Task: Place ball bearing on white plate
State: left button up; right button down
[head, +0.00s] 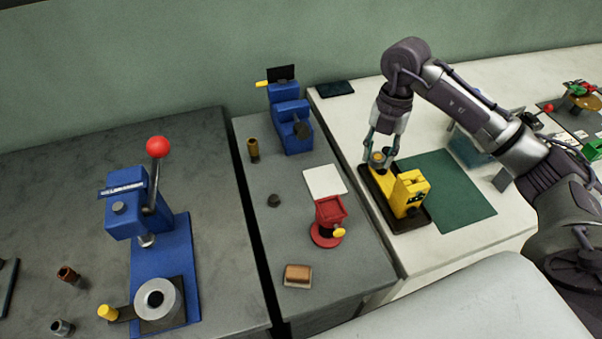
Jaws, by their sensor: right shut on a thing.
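My right gripper (380,150) points down over the back end of a yellow device (409,192) on a dark base. It is shut on a small round piece (377,157), which looks like the ball bearing; the fingers partly hide it. I cannot tell whether this piece still touches the yellow device. The white plate (325,181), a flat square, lies bare on the grey middle table, left of the gripper. My left gripper is out of view.
A red stand (329,220) is just in front of the white plate. A dark lump (274,200) lies to its left, and a blue machine (289,118) stands behind. A green mat (450,185) lies right of the yellow device. A blue lever press (150,230) stands on the left table.

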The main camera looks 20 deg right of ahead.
jog(key=shift+w+d+f, duration=0.1)
jog(key=shift+w, duration=0.05)
jog(key=p, duration=0.3)
send_over(324, 182)
jog(key=f, duration=0.6)
jog(key=shift+w+d+f, duration=0.2)
jog(key=shift+w+f, duration=0.05)
jog(key=shift+f, duration=0.15)
notch_tip(324, 182, down, 4)
jog(key=shift+r+p, duration=0.15)
jog(key=shift+p, duration=0.25)
jog(key=shift+f, duration=0.2)
jog(key=shift+f, duration=0.1)
jog(key=c, duration=0.7)
grip_release()
jog(key=shift+c, duration=0.2)
